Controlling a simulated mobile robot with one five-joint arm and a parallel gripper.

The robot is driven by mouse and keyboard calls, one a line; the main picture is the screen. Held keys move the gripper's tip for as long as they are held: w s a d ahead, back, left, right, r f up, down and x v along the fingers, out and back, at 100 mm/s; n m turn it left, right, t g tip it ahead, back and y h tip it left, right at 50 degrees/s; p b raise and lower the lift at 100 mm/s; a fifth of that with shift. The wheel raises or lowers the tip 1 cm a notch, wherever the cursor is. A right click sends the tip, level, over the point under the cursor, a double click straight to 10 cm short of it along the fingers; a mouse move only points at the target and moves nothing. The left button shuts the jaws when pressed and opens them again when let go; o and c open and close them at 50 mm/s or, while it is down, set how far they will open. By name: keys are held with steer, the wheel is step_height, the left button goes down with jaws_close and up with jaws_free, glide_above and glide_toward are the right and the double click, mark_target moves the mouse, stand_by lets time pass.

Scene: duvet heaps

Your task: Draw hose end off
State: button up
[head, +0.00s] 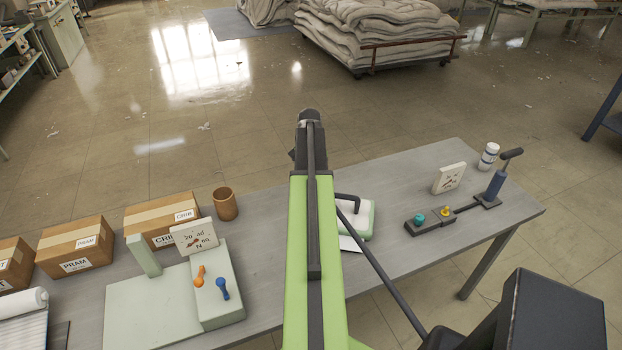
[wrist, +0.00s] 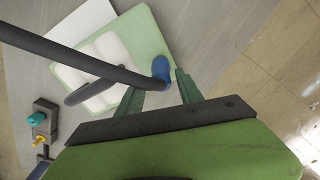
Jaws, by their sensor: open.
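The dark hose (wrist: 75,55) runs across the wrist view from the left edge to a blue end piece (wrist: 161,70). This blue end sits over the right edge of a pale green tray (wrist: 146,30) with white pads. Whether it is fitted onto something beneath cannot be seen. My gripper (wrist: 156,84) is open, its green fingers on either side of the blue end; contact cannot be told. In the head view my arm hides the gripper and the blue end. A dark line, apparently the hose (head: 385,267), runs from the tray (head: 362,222) to the lower right.
A dark bent bar (wrist: 88,90) crosses the tray near the hose. A base with teal and yellow knobs (head: 430,222), a blue pump-like cylinder (head: 495,186) and a white bottle (head: 488,157) stand right. Boxes (head: 75,245) and a cup (head: 225,204) stand left.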

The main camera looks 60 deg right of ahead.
step_height(320, 180, down, 7)
steer(key=b, duration=0.5)
steer(key=shift+r, duration=0.15)
steer(key=shift+c, duration=0.3)
jaws_close()
steer(key=shift+r, duration=0.1)
